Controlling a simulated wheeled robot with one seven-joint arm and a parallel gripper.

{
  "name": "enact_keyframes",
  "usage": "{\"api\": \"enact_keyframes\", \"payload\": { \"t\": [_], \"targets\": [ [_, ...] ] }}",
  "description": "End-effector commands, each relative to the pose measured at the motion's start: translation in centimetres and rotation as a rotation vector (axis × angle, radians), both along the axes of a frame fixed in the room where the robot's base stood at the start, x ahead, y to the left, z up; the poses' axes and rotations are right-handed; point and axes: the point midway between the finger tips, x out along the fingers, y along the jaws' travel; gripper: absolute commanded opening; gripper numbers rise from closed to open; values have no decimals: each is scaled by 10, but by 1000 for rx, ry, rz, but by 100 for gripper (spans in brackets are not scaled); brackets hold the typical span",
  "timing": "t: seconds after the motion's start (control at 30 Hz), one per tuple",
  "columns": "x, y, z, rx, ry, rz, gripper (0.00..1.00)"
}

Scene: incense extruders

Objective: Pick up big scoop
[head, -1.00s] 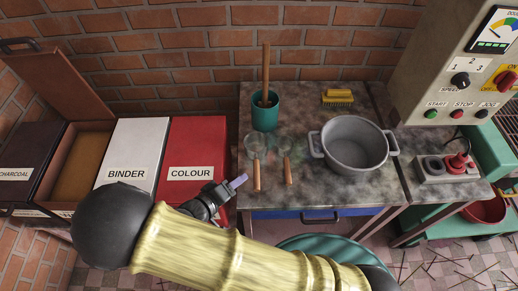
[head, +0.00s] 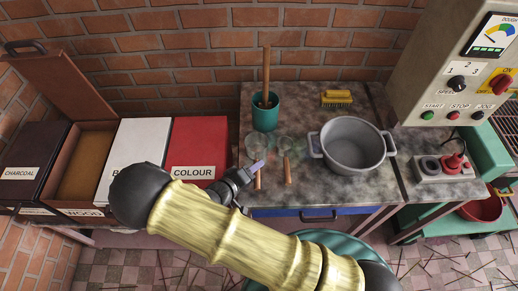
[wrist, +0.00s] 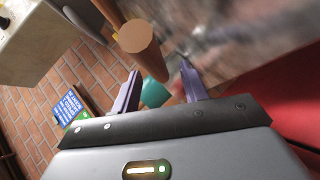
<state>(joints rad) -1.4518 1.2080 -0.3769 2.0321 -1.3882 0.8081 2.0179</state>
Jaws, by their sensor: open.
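The big scoop (head: 256,146) lies at the table's left side in the head view, its clear round bowl toward the wall and its wooden handle toward the front edge. My gripper (head: 257,167) is at its handle, partly covering it. In the wrist view, the round end of a wooden handle (wrist: 139,36) stands close in front of my open gripper (wrist: 160,67), in line with the gap between the purple fingers. Contact cannot be told. A smaller scoop (head: 287,172) with a wooden handle lies just to the right.
A teal cup (head: 265,117) holding a wooden stick stands behind the scoops. A grey pot (head: 353,146) is to their right and a yellow brush (head: 337,98) at the back. The red COLOUR bin (head: 198,148) borders the table's left side. A teal drum (head: 345,247) is in front.

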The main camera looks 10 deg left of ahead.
Motion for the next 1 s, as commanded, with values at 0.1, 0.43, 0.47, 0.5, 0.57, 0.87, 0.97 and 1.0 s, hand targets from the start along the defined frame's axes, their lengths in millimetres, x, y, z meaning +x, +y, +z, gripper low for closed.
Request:
{"api": "enact_keyframes", "payload": {
  "t": [0.1, 0.43, 0.47, 0.5, 0.57, 0.87, 0.97, 1.0],
  "targets": [
    [16, -7, -4, -3, -1, -2, 44],
    [23, -10, -10, 1, 0, 0, 44],
    [23, -10, -10, 1, 0, 0, 44],
    [23, -10, -10, 1, 0, 0, 44],
    [23, -10, -10, 1, 0, 0, 44],
    [23, -10, -10, 1, 0, 0, 23],
    [23, -10, -10, 1, 0, 0, 3],
    [23, -10, -10, 1, 0, 0, 0]
  ]
}}
